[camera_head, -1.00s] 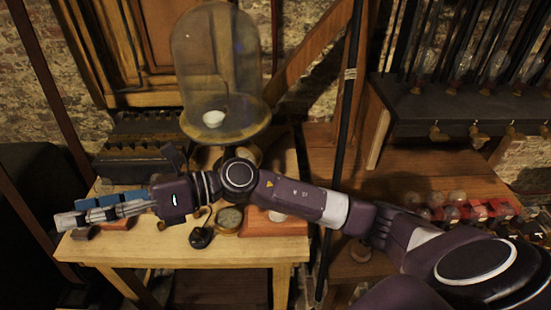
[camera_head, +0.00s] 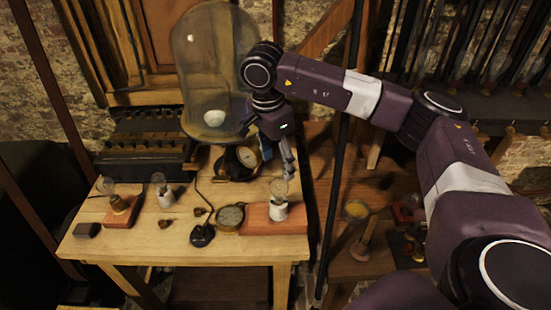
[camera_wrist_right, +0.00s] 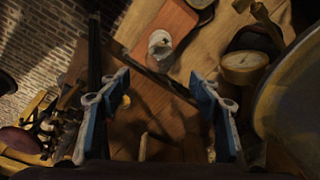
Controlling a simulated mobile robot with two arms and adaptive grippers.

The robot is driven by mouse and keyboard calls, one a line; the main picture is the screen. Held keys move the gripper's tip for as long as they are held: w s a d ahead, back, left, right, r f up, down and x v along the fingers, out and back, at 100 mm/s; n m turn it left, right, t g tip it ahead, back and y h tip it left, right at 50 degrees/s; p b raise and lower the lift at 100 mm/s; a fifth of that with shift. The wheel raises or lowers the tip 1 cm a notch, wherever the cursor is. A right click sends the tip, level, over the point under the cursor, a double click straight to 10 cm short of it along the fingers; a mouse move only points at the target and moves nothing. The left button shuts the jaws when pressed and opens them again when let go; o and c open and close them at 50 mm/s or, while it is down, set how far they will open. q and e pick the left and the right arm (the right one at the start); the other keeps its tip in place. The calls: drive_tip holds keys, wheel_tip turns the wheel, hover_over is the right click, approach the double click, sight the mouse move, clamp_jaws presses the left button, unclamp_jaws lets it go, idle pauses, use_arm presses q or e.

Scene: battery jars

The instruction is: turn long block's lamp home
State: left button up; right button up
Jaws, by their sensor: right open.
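The long block (camera_head: 248,219) is a flat reddish wooden slab at the front right of the small table. A lamp (camera_head: 279,207) with a white socket and clear glass bulb stands near its right end. In the right wrist view, the lamp (camera_wrist_right: 159,43) sits beyond the fingertips, with the long block (camera_wrist_right: 176,20) behind it. My right gripper (camera_head: 289,172) points down just above and behind the lamp in the head view. Its blue-padded fingers (camera_wrist_right: 158,84) are spread and empty; the lamp appears apart from them. How far the lamp is screwed in cannot be told.
A short block (camera_head: 122,217) with a brass-based bulb stands left, beside a white-socketed lamp (camera_head: 165,196). A round dial (camera_head: 230,216) and black switch (camera_head: 202,236) lie left of the long block. A gauge (camera_head: 247,156) and glass dome (camera_head: 205,80) stand behind. A dark pole (camera_head: 339,180) stands right.

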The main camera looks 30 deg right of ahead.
sight(279, 179)
drive_tip(key=f, duration=0.2)
drive_tip(key=f+p, duration=0.1)
drive_tip(key=f, duration=0.1)
drive_tip(key=f+p, duration=0.1)
drive_tip(key=f, duration=0.1)
drive_tip(key=shift+d, duration=0.35)
drive_tip(key=shift+f, duration=0.45)
drive_tip(key=c, duration=1.4)
drive_tip(key=m, duration=0.4)
drive_tip(key=shift+g, duration=0.3)
drive_tip(key=shift+m, duration=1.2)
